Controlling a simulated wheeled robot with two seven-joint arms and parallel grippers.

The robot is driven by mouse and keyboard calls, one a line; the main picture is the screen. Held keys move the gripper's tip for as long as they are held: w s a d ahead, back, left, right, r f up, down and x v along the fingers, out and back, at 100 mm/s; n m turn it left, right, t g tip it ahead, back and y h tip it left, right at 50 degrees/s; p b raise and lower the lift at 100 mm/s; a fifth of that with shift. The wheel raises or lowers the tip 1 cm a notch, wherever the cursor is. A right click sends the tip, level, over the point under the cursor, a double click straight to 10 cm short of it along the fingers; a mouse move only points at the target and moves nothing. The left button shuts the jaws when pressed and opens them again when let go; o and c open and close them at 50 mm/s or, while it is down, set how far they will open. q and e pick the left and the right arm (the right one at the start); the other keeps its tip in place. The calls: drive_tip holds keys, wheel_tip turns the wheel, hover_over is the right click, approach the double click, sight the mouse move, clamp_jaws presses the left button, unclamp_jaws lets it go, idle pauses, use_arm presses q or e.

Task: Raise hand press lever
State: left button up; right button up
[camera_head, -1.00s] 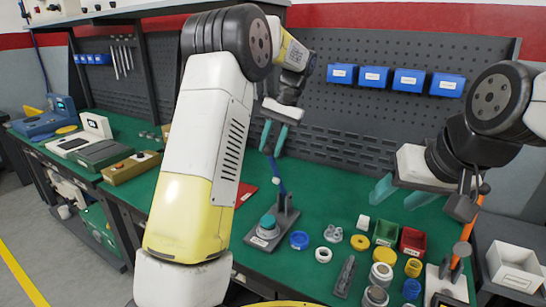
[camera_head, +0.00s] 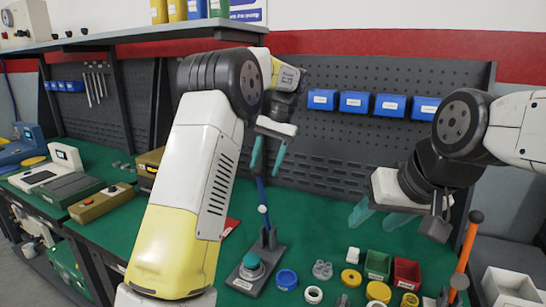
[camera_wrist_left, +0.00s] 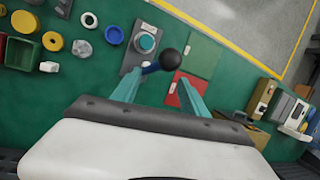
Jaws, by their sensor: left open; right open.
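The hand press has a grey base (camera_head: 240,281) with a teal round piece (camera_head: 251,262) on it, on the green bench. Its blue lever (camera_head: 261,190) stands nearly upright from the rear post. My left gripper (camera_head: 265,168) is open, fingers pointing down around the lever's upper end. In the left wrist view, the lever's black ball knob (camera_wrist_left: 170,59) shows between and just beyond the tips of my open left gripper (camera_wrist_left: 158,78). I cannot tell whether the fingers touch the lever. My right gripper (camera_head: 380,217) is open and empty above the bench at the right.
An orange-handled tool (camera_head: 467,243) stands at the right. Rings, a green bin (camera_head: 377,266) and a red bin (camera_head: 406,273) lie right of the press. A red plate (camera_wrist_left: 188,96) lies close to it. The pegboard (camera_head: 330,150) stands behind.

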use_arm(q)
drive_tip(key=v, duration=0.7)
